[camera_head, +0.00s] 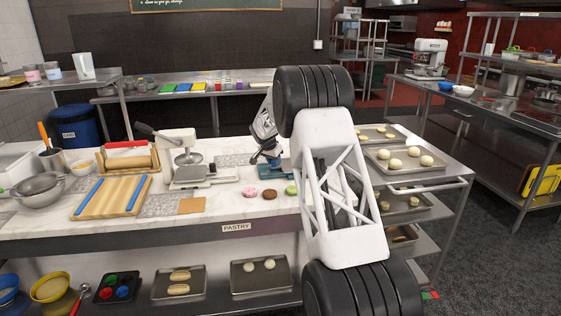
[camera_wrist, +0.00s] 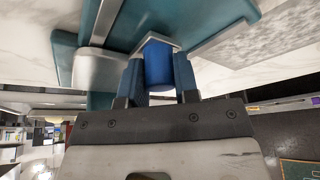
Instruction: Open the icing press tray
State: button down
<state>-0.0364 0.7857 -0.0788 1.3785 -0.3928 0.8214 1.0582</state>
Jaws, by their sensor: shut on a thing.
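The icing press appears to be the teal device on the marble counter; its base (camera_head: 273,171) shows in the head view below my gripper (camera_head: 268,155). In the wrist view the teal press body (camera_wrist: 150,20) fills the top, with a silvery metal part at its left. A blue block-like handle (camera_wrist: 158,62) sits between the two fingers of my gripper (camera_wrist: 158,78), which are shut on it. My arm and hand hide much of the press in the head view, so I cannot tell how far its tray stands out.
A white press machine (camera_head: 180,152) with a dark lever stands left of my gripper. Pink, brown and green round pastries (camera_head: 270,193) lie in front on the counter (camera_head: 230,210). Trays of buns (camera_head: 400,162) stand at the right. A wooden board (camera_head: 110,195) lies at the left.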

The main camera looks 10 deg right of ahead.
jog(key=a, duration=0.9)
jog(key=shift+a, duration=0.15)
jog(key=shift+f, duration=0.1)
jog(key=c, duration=0.9)
grip_release()
jog(key=shift+o, duration=0.2)
jog(key=shift+r, duration=0.2)
jog(key=v, duration=0.7)
jog(key=shift+r, duration=0.2)
jog(key=shift+s+a, duration=0.1)
jog(key=shift+a, duration=0.05)
